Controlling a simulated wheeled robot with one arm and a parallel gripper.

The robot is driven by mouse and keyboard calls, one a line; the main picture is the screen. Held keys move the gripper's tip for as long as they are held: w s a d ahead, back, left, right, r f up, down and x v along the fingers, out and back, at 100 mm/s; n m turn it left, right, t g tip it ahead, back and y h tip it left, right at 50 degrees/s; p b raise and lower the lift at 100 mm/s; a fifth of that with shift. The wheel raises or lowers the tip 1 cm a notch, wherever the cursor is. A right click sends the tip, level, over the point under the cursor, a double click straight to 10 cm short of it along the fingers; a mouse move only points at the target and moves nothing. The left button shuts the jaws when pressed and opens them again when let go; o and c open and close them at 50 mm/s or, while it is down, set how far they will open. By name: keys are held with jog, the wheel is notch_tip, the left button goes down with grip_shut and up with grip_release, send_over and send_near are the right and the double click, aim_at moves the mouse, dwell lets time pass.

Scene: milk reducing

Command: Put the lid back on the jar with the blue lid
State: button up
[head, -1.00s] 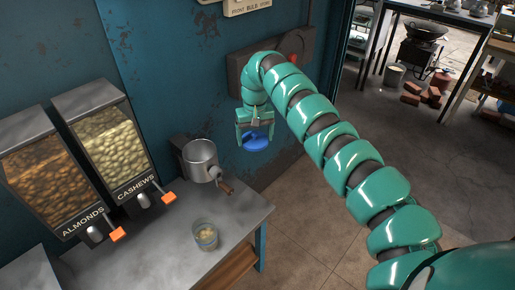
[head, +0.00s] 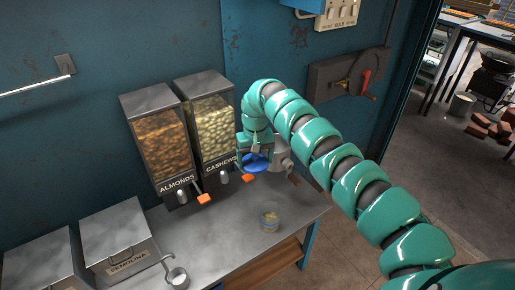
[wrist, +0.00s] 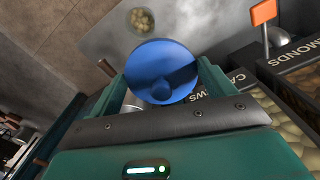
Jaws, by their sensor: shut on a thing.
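My gripper (head: 254,155) is shut on a round blue lid (head: 257,165). In the head view it holds the lid in the air in front of the cashew dispenser and the metal pot. The lid also shows in the wrist view (wrist: 160,66) between my two fingers, with a knob or grip on its face. The glass jar (head: 270,216) stands upright and open on the counter, with pale pieces inside. It is below and to the right of the lid, apart from it. In the wrist view the jar (wrist: 142,20) is beyond the lid.
Almond (head: 160,140) and cashew (head: 211,126) dispensers with orange levers stand at the back of the metal counter (head: 225,235). A metal pot (head: 278,153) is partly hidden behind my gripper. A semolina bin (head: 120,245) and small ladle (head: 177,277) are at left.

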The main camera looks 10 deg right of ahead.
aim_at(258, 170)
jog(key=shift+n, duration=0.9)
jog(key=s+f+p, duration=0.2)
jog(key=f+p, duration=0.1)
jog(key=s+f+p, duration=0.1)
jog(key=f, duration=0.1)
jog(key=shift+s+d+p, duration=0.1)
jog(key=shift+s+p, duration=0.15)
jog(key=shift+p, duration=0.1)
jog(key=shift+w+d+f+n+b, duration=0.25)
jog(key=shift+d+f+n, duration=0.7)
jog(key=shift+f+n, duration=2.35)
jog(key=shift+w+d+f+n+b, duration=0.15)
jog(key=shift+d+f+n+b, duration=0.5)
jog(key=shift+f+n, duration=2.65)
jog(key=shift+w+d+f+n+b, duration=0.15)
jog(key=shift+d+f+n, duration=1.05)
jog(key=shift+f+n, duration=2.1)
notch_tip(258, 170, up, 2)
jog(key=shift+n, duration=1)
jog(key=shift+d+r, duration=0.1)
jog(key=shift+f+b, duration=0.25)
jog(key=shift+b, duration=0.5)
